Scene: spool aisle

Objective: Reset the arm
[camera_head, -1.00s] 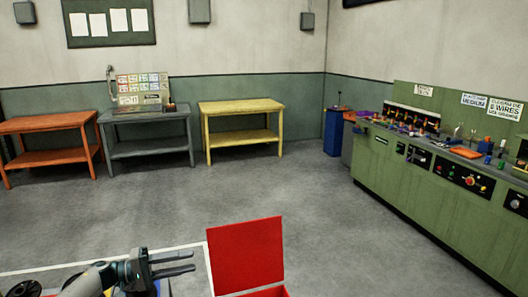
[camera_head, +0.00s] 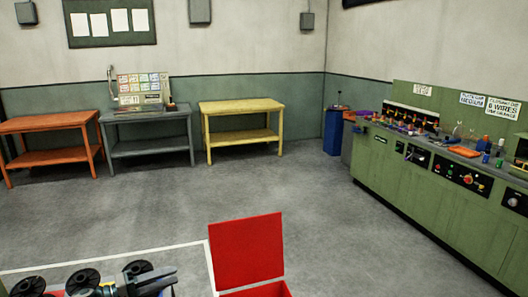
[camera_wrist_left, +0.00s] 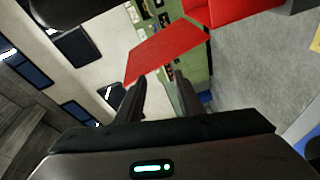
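My left gripper (camera_head: 170,276) is low at the left of the head view, left of the open red box (camera_head: 247,250). In the left wrist view my left gripper (camera_wrist_left: 158,80) has its two dark fingers apart, with nothing seen between them. The red box's raised lid (camera_wrist_left: 168,47) shows beyond the fingertips there. My right gripper is in neither view.
Several black spools (camera_head: 83,279) lie at the bottom left, beside my left arm. A green workbench (camera_head: 440,180) with small items runs along the right wall. Orange (camera_head: 50,122), grey (camera_head: 150,150) and yellow (camera_head: 243,105) tables stand at the back. The middle floor is clear.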

